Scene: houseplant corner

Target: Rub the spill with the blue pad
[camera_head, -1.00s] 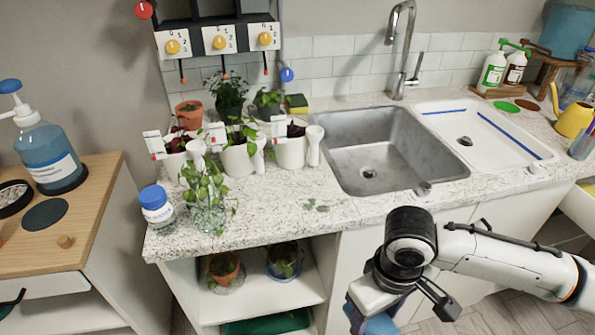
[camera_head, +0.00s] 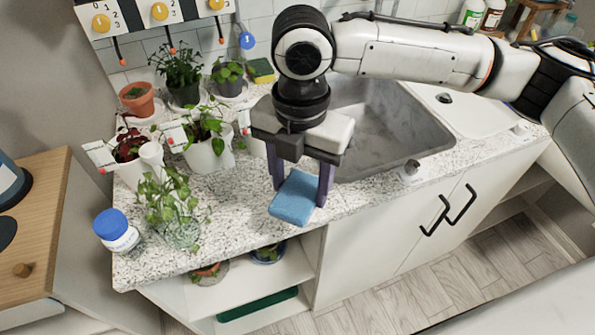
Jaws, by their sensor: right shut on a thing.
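The blue pad (camera_head: 294,199) is between the two dark fingers of my right gripper (camera_head: 299,188), which is shut on it. The gripper points down at the front part of the speckled counter, left of the sink. I cannot tell whether the pad touches the counter. The spill, faint greenish spots in the earlier view, does not show now; the pad and gripper cover that part of the counter. My left gripper is out of view.
Potted plants (camera_head: 206,138) stand left of the gripper, and a glass vase with a cutting (camera_head: 178,225) is near the counter's front. A blue-lidded jar (camera_head: 116,231) stands at the left corner. The sink (camera_head: 395,130) lies partly behind my right arm.

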